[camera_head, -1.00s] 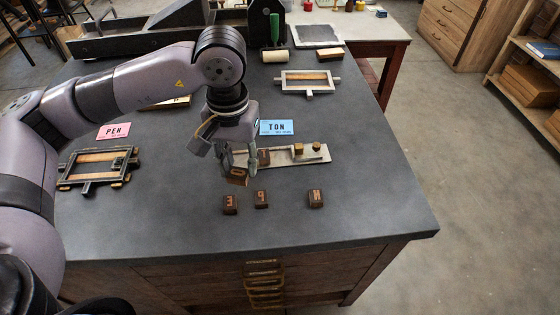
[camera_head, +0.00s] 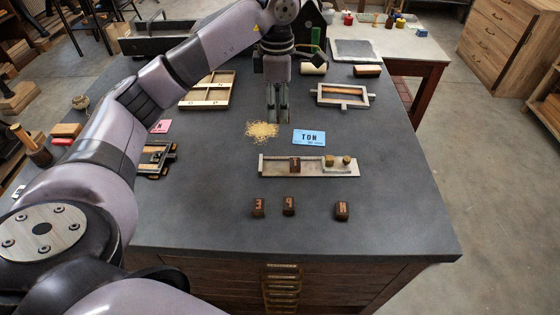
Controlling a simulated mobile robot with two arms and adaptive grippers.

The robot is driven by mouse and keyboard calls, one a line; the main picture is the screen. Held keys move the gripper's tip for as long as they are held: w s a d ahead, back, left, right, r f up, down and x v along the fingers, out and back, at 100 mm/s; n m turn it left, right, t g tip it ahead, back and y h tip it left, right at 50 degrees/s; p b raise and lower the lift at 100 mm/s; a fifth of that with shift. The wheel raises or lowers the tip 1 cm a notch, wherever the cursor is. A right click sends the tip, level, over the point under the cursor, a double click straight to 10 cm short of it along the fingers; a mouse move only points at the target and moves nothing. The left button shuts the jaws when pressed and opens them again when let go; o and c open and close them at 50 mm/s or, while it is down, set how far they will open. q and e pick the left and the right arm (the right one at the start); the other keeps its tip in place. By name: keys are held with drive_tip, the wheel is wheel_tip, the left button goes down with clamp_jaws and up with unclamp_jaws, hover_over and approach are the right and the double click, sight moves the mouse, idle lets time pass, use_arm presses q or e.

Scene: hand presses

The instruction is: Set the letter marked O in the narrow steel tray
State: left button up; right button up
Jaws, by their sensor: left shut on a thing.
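The narrow steel tray (camera_head: 340,170) lies across the middle of the dark worktop. One brown letter block (camera_head: 295,165) stands in its left part, and two brass knobs are at its right end. My left gripper (camera_head: 277,119) points straight down behind the tray, with its fingers close together beside a pile of tan grains. My right gripper is not in view.
Three letter blocks (camera_head: 289,206) lie in front of the tray. A blue TON card (camera_head: 309,138) lies behind it. A metal frame (camera_head: 342,95) is at back right, and a wooden compartment tray (camera_head: 209,90) is at back left. The front right worktop is clear.

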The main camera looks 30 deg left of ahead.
use_arm(q)
drive_tip(key=p, duration=0.2)
hover_over(278, 167)
wheel_tip(278, 167, down, 12)
drive_tip(key=shift+s+f, duration=0.1)
wheel_tip(278, 167, down, 5)
drive_tip(key=shift+r+p, duration=0.15)
drive_tip(key=shift+p, duration=0.5)
drive_tip(key=shift+f, duration=0.2)
drive_tip(key=shift+f, duration=0.25)
drive_tip(key=o, duration=0.8)
drive_tip(key=shift+r, duration=0.1)
